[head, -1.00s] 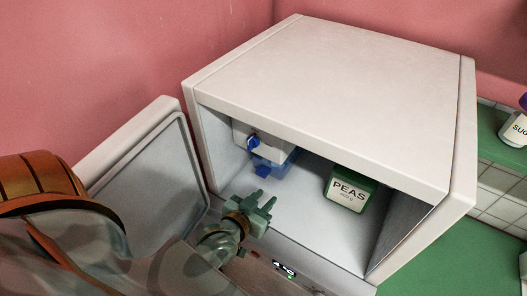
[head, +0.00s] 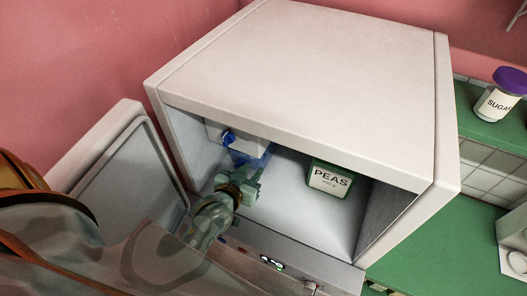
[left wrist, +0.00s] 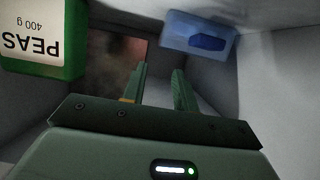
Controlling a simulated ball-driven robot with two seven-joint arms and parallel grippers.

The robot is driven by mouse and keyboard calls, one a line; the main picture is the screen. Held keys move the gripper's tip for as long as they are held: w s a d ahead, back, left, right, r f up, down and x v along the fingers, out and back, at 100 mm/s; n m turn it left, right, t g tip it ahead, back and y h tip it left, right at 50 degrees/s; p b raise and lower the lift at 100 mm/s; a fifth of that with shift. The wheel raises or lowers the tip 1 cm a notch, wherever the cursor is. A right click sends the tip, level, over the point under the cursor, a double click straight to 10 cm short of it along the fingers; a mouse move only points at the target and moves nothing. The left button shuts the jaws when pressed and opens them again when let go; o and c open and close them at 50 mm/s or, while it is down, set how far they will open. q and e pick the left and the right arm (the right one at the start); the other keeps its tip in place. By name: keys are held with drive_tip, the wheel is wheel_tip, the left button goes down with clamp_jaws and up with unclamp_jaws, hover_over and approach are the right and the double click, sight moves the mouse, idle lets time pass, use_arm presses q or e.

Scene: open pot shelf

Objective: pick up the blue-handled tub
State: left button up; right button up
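The blue-handled tub is a see-through blue box (head: 262,157) at the back left inside the open white cabinet. In the head view my gripper partly hides it. In the left wrist view the tub (left wrist: 178,33) shows at the upper right with its dark blue handle (left wrist: 207,42). My left gripper (head: 253,177) is inside the cabinet opening, in front of the tub. In the left wrist view its two fingers (left wrist: 160,72) stand apart with nothing between them, and the tub lies beyond them to the right, apart from them. My right gripper is not in view.
A green PEAS box (head: 329,179) stands right of the gripper inside the cabinet (head: 300,48). A white part with a blue knob (head: 229,137) is above the tub. The open door (head: 125,178) is at left. A SUGAR jar (head: 497,100) stands outside at right.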

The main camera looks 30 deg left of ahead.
sight(268, 154)
use_arm(q)
drive_tip(key=b+x, duration=0.1)
drive_tip(key=x, duration=1)
drive_tip(key=shift+w+f, duration=0.15)
drive_tip(key=shift+w, duration=0.25)
clamp_jaws()
